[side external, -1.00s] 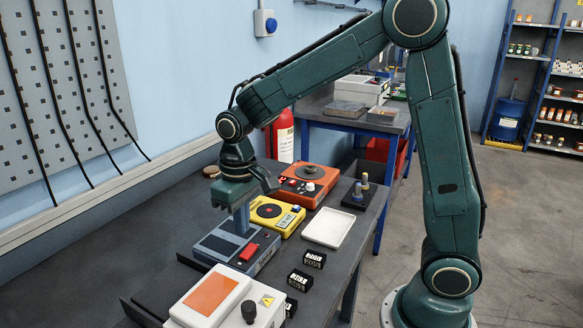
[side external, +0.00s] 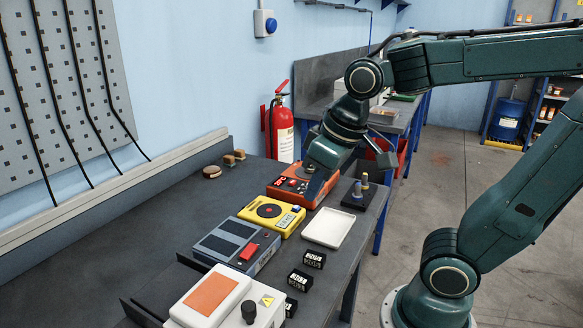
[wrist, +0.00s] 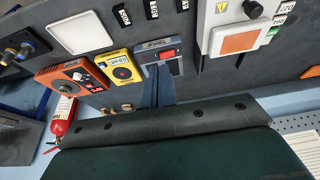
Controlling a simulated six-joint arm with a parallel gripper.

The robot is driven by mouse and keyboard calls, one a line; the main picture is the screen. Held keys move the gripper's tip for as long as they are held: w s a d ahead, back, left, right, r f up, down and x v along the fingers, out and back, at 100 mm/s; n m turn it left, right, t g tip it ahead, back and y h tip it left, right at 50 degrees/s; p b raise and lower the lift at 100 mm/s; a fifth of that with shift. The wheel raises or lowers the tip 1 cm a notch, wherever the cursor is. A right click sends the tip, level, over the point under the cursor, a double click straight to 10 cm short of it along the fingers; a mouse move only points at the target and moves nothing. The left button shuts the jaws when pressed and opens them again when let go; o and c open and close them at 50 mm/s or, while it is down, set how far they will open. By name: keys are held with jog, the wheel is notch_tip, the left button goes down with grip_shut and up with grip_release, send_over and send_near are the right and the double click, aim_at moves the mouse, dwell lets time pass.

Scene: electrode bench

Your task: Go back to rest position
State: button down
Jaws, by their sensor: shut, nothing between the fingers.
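My gripper (side external: 316,186) is shut and empty, raised in front of the orange device (side external: 283,190), which it partly hides in the side view. Its narrow fingers also show in the wrist view (wrist: 157,92), pointing over the bench. The bench (side external: 160,240) lies below. On it, the blue-grey device (side external: 213,243) with a red button and the yellow device (side external: 263,212) with a black disc stand in a row with the orange one. I cannot tell the exact gap between my fingers and the orange device.
A white tray (side external: 328,229), a black block with pegs (side external: 357,200) and small black labelled blocks (side external: 314,259) lie along the bench's front. A white box with an orange plate (side external: 190,313) stands nearest the camera. A fire extinguisher (side external: 283,130) is behind.

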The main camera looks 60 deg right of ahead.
jog(key=shift+t, duration=0.8)
jog(key=shift+s+d+r, duration=0.1)
jog(key=shift+s+d, duration=0.05)
jog(key=shift+s, duration=1.35)
jog(key=shift+s+d, duration=0.15)
jog(key=shift+s, duration=1.3)
jog(key=shift+w, duration=0.2)
